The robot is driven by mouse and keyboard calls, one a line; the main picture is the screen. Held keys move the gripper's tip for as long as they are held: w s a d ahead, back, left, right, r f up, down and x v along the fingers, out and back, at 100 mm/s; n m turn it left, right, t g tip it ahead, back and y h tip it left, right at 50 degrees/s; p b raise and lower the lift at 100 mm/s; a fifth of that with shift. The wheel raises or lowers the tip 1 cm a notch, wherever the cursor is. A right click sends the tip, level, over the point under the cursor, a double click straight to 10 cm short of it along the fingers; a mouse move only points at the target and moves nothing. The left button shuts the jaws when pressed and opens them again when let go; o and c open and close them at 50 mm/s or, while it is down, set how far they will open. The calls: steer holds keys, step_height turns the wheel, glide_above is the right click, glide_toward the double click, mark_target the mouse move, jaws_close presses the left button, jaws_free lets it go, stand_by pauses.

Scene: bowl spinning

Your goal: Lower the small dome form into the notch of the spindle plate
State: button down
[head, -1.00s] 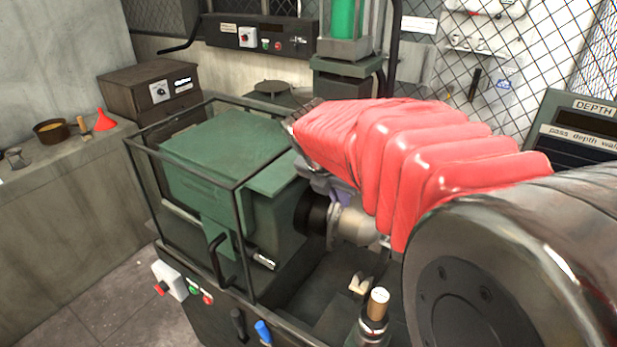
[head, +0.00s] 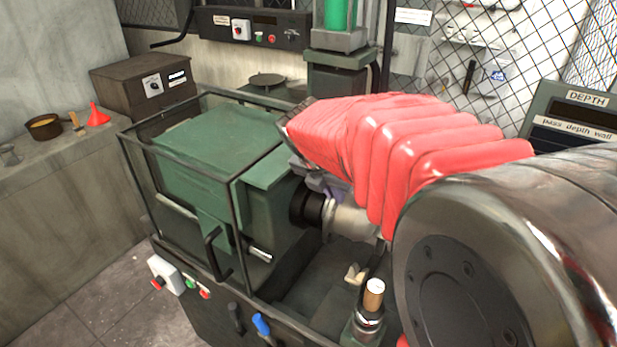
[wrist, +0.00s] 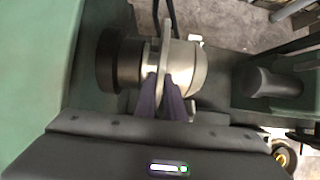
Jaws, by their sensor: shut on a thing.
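The small dome form (wrist: 184,66) is a pale, rounded metal piece, also visible in the head view (head: 352,222). It sits beside the dark round spindle end (wrist: 118,62), which juts from the green headstock (head: 275,222). A thin pale disc (wrist: 165,45), which I take for the spindle plate, stands between them. My gripper (wrist: 162,98) is shut at the near side of the form, with purple fingers either side of the disc line. In the head view my red-sleeved arm covers much of the gripper. The notch is hidden, and I cannot tell whether the form touches the plate.
A wire guard frame (head: 236,180) surrounds the headstock. A post with a pale top (head: 373,295) rises from the machine bed below the form. A side bench (head: 60,165) holds small items.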

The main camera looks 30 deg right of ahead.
steer(key=shift+f, duration=0.85)
steer(key=c, duration=1.8)
jaws_free()
steer(key=shift+o, duration=0.2)
steer(key=v, duration=1.3)
steer(key=shift+a+r, duration=0.2)
steer(key=shift+r, duration=0.1)
